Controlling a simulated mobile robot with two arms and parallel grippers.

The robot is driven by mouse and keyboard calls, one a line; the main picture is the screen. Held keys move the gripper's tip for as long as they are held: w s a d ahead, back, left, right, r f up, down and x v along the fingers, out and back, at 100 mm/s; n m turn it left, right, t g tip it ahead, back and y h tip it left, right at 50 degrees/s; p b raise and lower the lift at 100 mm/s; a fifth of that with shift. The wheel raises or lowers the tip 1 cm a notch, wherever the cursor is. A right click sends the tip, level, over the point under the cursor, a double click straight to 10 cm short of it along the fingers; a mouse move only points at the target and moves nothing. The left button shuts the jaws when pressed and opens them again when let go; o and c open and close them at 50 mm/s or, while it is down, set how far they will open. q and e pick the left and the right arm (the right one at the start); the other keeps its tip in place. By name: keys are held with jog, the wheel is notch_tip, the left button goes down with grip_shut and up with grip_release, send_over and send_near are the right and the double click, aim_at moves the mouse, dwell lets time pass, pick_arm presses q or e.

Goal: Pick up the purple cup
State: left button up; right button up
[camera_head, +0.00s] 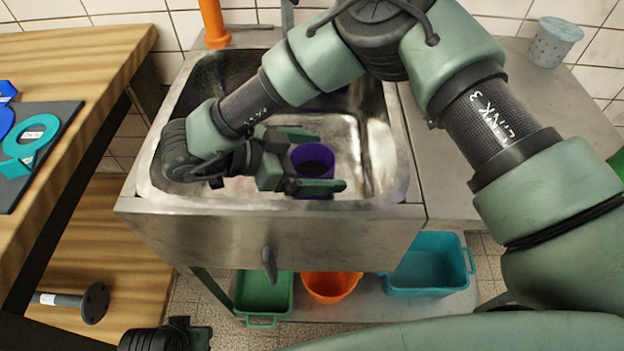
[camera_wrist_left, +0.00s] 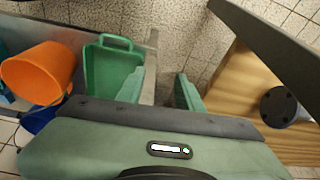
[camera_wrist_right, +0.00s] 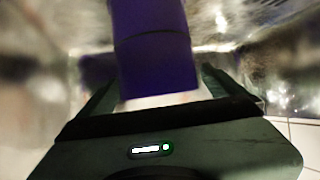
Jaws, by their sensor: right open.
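The purple cup (camera_head: 313,160) stands upright in the steel sink (camera_head: 290,207), its dark opening facing up. My right gripper (camera_head: 331,160) reaches in from the left with its fingers apart, one on the far side of the cup and one on the near side. In the right wrist view the cup (camera_wrist_right: 152,45) lies between the open fingers; I cannot tell whether either finger touches it. My left gripper (camera_wrist_left: 162,88) is open and empty, low in front of the sink. Only part of it shows at the bottom of the head view.
An orange tap (camera_head: 213,22) rises behind the sink. Green (camera_head: 264,294), orange (camera_head: 331,286) and teal (camera_head: 428,265) containers stand below. A wooden table (camera_head: 85,60) is at the left. A grey perforated cup (camera_head: 553,43) stands on the counter at the right.

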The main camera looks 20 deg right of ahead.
jog(key=shift+x, duration=0.9)
jog(key=shift+a, duration=0.1)
jog(key=c, duration=1.5)
jog(key=shift+r, duration=0.1)
